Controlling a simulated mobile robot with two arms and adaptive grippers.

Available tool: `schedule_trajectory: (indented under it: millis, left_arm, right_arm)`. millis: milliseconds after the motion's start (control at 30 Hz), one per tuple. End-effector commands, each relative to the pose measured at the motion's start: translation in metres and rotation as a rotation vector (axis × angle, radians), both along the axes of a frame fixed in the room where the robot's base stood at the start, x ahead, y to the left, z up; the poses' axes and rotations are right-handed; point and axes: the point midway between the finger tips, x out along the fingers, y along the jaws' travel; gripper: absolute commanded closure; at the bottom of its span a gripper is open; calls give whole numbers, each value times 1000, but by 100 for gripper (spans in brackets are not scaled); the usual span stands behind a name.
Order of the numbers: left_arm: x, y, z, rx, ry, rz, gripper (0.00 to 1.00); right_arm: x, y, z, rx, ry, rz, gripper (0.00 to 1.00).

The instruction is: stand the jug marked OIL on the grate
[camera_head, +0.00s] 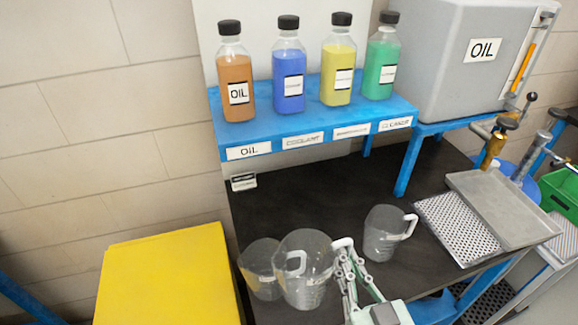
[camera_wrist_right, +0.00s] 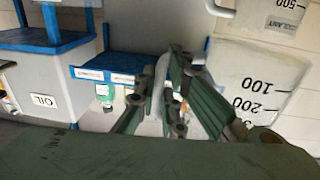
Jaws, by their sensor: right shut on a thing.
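Three clear jugs show in the head view: a left one (camera_head: 258,270), a middle one (camera_head: 306,282) and a right one (camera_head: 381,236). My right gripper (camera_head: 343,262) is shut on the white handle (camera_head: 343,243) of the middle jug. The handle is also between the fingers in the right wrist view (camera_wrist_right: 158,90). The middle jug overlaps the left one, and I cannot tell whether its base touches the bench. No OIL mark is readable on any jug. The perforated grate (camera_head: 456,228) lies at the bench's right, empty. My left gripper is not in view.
The dark bench (camera_head: 290,213) has free room behind the jugs. A blue shelf (camera_head: 322,118) holds several bottles, including an orange OIL bottle (camera_head: 236,78). A grey OIL tank (camera_head: 455,70) stands behind. A grey plate (camera_head: 500,207) and brass tap (camera_head: 493,148) adjoin the grate.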

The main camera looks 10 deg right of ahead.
Motion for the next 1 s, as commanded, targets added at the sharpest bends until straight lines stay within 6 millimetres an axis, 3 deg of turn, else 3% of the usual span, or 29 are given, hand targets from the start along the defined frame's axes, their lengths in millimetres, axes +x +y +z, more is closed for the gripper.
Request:
schedule_trajectory:
  millis: [167,400,533,900,1000]
  left_arm:
    - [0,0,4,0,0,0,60]
    - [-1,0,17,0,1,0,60]
    - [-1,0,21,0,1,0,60]
    - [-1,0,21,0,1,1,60]
    - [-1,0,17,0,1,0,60]
  right_arm:
    - [13,-12,8,-5,-7,-31,100]
    - [60,-63,35,-8,-11,-152,100]
    - [75,-82,44,-3,-5,-193,100]
    - [81,-89,45,0,1,-207,100]
    - [81,-89,37,1,2,-209,100]
